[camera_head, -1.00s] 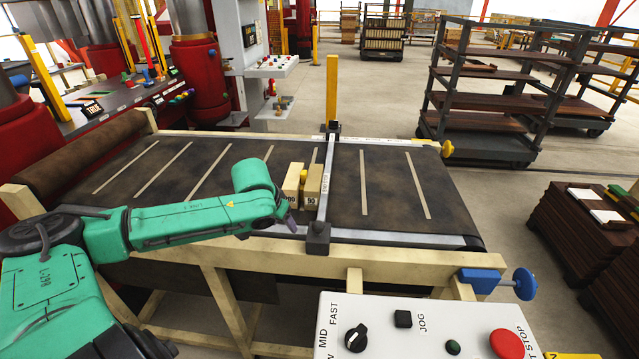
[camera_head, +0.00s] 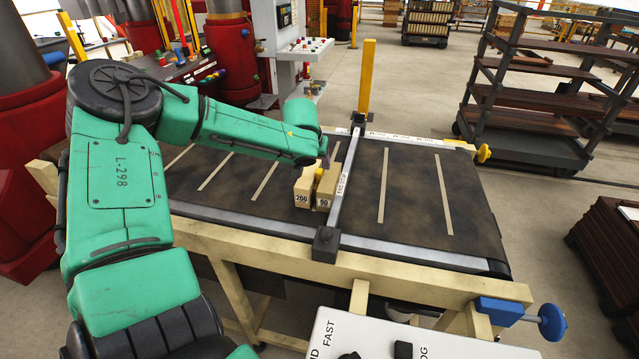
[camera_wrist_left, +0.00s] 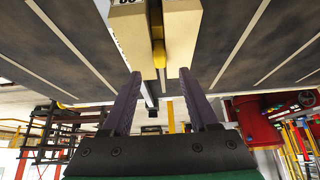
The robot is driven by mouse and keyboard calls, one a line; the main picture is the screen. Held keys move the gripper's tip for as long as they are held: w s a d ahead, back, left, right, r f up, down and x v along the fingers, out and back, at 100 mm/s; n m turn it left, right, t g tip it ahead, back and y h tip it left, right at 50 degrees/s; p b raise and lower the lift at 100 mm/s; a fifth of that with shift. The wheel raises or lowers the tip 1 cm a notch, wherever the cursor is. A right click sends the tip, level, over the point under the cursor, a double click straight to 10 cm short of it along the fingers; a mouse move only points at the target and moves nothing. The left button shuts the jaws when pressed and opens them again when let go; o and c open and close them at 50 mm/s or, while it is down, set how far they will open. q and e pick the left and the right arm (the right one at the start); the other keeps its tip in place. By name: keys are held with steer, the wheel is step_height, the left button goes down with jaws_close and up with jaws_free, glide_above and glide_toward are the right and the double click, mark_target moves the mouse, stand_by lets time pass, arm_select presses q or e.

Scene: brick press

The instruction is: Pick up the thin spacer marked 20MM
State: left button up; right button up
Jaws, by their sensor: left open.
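A thin yellow piece (camera_head: 319,174) is sandwiched between two cream blocks on the belt; it looks like the spacer, but no 20MM marking is readable. The left block (camera_head: 303,190) is marked 200. The right block (camera_head: 326,188) carries a number that looks like 90 or 50. In the left wrist view the yellow piece (camera_wrist_left: 158,52) shows between the block ends. My left gripper (camera_head: 325,160) is at the far end of the blocks. Its two purple fingers (camera_wrist_left: 160,73) are apart with nothing held, pointing towards the yellow piece. My right gripper is not in view.
A grey end stop bar (camera_head: 347,190) crosses the belt just right of the blocks, with a yellow post (camera_head: 367,78) at its far end. The dark belt (camera_head: 420,200) is clear on the right. A control box (camera_head: 420,340) stands in front.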

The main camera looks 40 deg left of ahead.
mark_target(318, 172)
arm_select(q)
steer(key=shift+w+f, duration=0.35)
steer(key=shift+w+a+f+p, duration=0.15)
steer(key=shift+f+p, duration=0.2)
steer(key=p+x, duration=0.1)
steer(key=x, duration=0.2)
steer(key=shift+a+f, duration=0.15)
steer(key=shift+a, duration=0.05)
steer(key=shift+f, duration=0.15)
steer(key=shift+d, duration=0.15)
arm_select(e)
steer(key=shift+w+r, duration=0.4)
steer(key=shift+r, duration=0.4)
arm_select(q)
steer(key=shift+s, duration=0.2)
jaws_close()
steer(key=shift+f, duration=0.1)
